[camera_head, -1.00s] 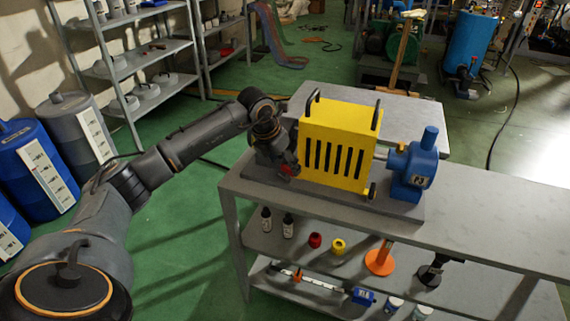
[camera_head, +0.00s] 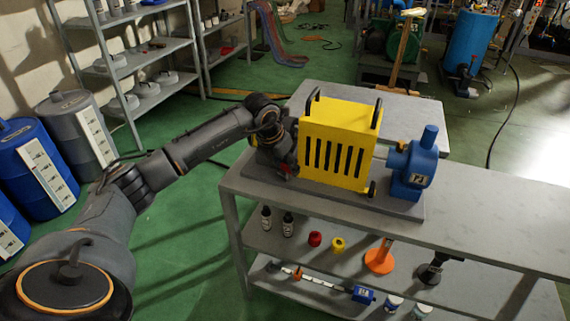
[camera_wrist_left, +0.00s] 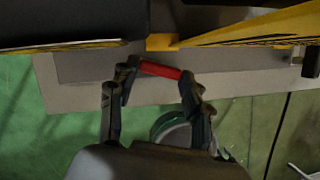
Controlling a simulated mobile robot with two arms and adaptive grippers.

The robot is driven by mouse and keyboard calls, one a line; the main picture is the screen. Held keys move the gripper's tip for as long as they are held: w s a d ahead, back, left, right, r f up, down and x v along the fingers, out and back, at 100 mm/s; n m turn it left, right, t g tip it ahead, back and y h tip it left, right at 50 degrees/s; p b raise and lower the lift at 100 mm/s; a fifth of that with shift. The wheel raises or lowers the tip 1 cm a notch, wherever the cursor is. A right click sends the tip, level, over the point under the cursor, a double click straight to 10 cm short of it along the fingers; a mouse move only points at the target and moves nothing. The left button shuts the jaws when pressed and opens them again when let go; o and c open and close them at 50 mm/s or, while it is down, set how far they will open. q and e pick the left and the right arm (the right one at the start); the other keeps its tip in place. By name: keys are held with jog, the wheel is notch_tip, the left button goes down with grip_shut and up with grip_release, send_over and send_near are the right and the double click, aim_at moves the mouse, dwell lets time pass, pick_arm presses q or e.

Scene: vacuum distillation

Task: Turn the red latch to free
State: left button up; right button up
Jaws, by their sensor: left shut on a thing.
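The red latch (camera_wrist_left: 160,69) shows in the left wrist view as a short red bar, between the fingertips of my left gripper (camera_wrist_left: 158,76). The gripper is shut on it, with one finger at each end of the bar. In the head view the left gripper (camera_head: 284,168) is at the left end of the yellow slotted housing (camera_head: 338,140), low down. Only a small red spot shows there, and the arm hides most of that end. My right gripper is not in view.
A blue pump (camera_head: 412,172) stands to the right of the yellow housing, on the same dark base on the grey table (camera_head: 480,215). Bottles, red and yellow pieces and an orange stand (camera_head: 379,262) are on the shelf below. The green floor (camera_head: 185,235) left of the table is clear.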

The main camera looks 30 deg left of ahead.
pick_arm(q)
jog(key=shift+d+n+y, duration=0.2)
jog(key=shift+n+y, duration=0.6)
jog(key=shift+n, duration=1.2)
jog(key=o, duration=1.2)
jog(key=shift+c, duration=0.2)
jog(key=v, duration=1.2)
